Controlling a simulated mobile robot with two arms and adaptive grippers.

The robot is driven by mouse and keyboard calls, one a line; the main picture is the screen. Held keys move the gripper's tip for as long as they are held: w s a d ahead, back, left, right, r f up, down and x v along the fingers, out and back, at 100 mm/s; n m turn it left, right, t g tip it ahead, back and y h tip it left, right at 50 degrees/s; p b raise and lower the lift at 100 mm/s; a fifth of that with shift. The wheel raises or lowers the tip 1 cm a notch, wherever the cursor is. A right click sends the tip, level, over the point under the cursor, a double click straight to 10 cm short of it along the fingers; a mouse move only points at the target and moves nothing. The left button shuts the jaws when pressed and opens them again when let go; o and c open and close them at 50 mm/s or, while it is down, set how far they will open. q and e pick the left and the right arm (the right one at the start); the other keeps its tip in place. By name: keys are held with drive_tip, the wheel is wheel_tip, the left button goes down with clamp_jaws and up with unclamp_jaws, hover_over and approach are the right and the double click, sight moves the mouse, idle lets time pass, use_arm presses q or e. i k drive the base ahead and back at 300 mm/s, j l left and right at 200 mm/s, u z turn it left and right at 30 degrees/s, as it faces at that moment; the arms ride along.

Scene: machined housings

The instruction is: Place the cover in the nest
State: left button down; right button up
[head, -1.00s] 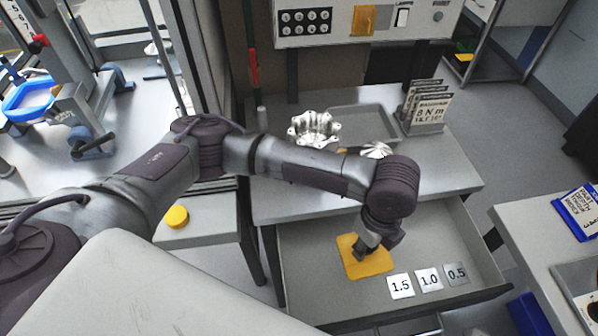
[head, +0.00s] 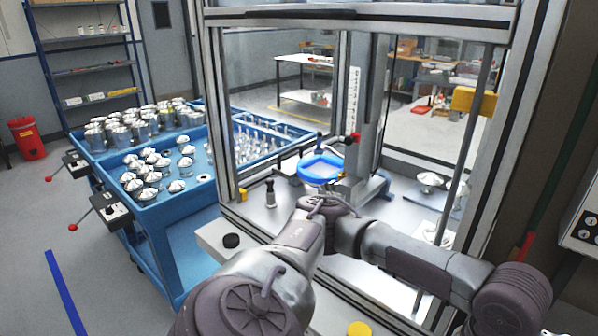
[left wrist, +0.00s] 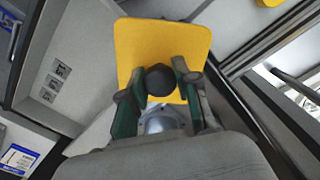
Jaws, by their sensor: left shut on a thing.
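My left gripper (left wrist: 160,80) is shut on the round black knob (left wrist: 161,79) of a square yellow plate (left wrist: 140,40) in the left wrist view. A round silver surface (left wrist: 165,122) shows between its fingers; I cannot tell what it is. In the head view my left arm crosses the lower right and its gripper is out of frame. Several silver cone-shaped parts (head: 148,193), which look like covers, stand on a blue cart. A blue ring (head: 320,168) sits inside the framed machine; I cannot tell whether it is the nest. My right gripper is not in view.
The machine's metal frame (head: 218,120) stands beyond my arm. Inside it are a red-knobbed lever (head: 355,137) and a silver part (head: 432,180). The blue cart (head: 150,220) also holds several silver housings (head: 120,135).

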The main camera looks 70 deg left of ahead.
sight(323, 171)
drive_tip(key=j+u, duration=0.3)
drive_tip(key=u, duration=0.15)
drive_tip(key=j+u, duration=0.25)
drive_tip(key=u, duration=0.2)
drive_tip(key=j+u, duration=0.4)
drive_tip(key=i+l, duration=0.05)
drive_tip(key=l, duration=0.05)
